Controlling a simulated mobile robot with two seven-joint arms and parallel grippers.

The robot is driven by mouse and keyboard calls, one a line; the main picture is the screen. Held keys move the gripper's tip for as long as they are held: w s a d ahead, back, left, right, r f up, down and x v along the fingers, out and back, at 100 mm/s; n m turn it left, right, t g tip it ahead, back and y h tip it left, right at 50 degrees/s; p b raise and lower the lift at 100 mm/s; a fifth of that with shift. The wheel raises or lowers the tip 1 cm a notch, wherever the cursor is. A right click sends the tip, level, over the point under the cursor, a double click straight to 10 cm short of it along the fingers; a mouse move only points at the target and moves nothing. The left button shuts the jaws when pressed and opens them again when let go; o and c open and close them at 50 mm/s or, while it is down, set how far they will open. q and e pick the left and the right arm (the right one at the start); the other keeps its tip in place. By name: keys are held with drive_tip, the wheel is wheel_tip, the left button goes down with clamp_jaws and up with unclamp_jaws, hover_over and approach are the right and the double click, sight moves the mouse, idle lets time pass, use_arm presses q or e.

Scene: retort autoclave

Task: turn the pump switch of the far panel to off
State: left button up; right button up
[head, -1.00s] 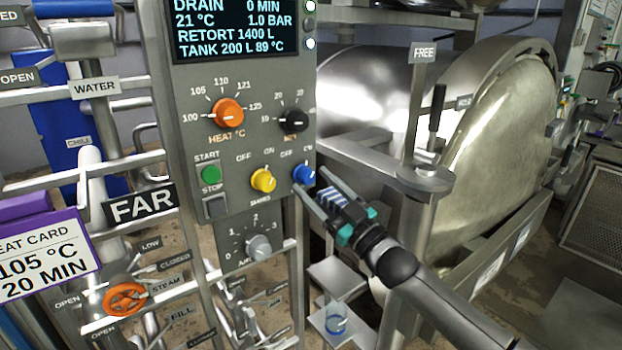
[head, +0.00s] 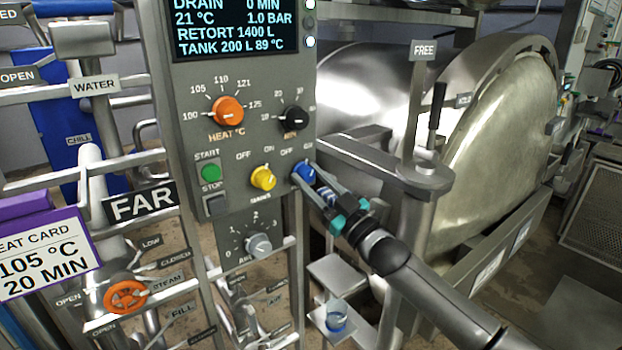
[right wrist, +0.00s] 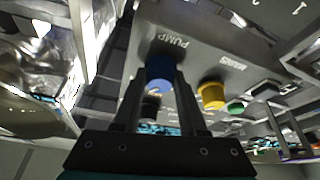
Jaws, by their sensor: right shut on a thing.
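The far panel (head: 245,130) is a grey upright control board with a FAR sign (head: 141,204) beside it. The pump switch is a blue knob (head: 303,173) at its lower right edge, with OFF and ON printed above it. In the right wrist view, the blue knob (right wrist: 160,73) sits beside the word PUMP. My right gripper (head: 311,179) reaches in from the lower right and is shut on the blue knob, one finger on each side. The fingers partly hide the knob, and I cannot read its pointer clearly. My left gripper is not in view.
A yellow knob (head: 262,178) is close on the left of the blue one, with a black dial (head: 293,118) above. A grey dial (head: 258,246) is below. A metal post (head: 413,210) and the large steel vessel (head: 500,150) stand to the right.

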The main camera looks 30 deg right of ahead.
clamp_jaws()
drive_tip(key=shift+n, duration=0.4)
drive_tip(key=n+g+y, duration=0.1)
drive_tip(key=n+y, duration=0.1)
drive_tip(key=n, duration=0.3)
drive_tip(key=shift+d+r, duration=0.1)
drive_tip(key=shift+d, duration=0.05)
drive_tip(key=n+g+y, duration=0.1)
drive_tip(key=n, duration=0.1)
drive_tip(key=n+g+y+p, duration=0.1)
drive_tip(key=n, duration=0.2)
drive_tip(key=shift+r+n, duration=0.1)
drive_tip(key=shift+n, duration=0.2)
drive_tip(key=shift+n+g+p, duration=0.8)
drive_tip(key=shift+n+g, duration=0.1)
drive_tip(key=shift+n, duration=0.8)
drive_tip(key=o, duration=0.8)
unclamp_jaws()
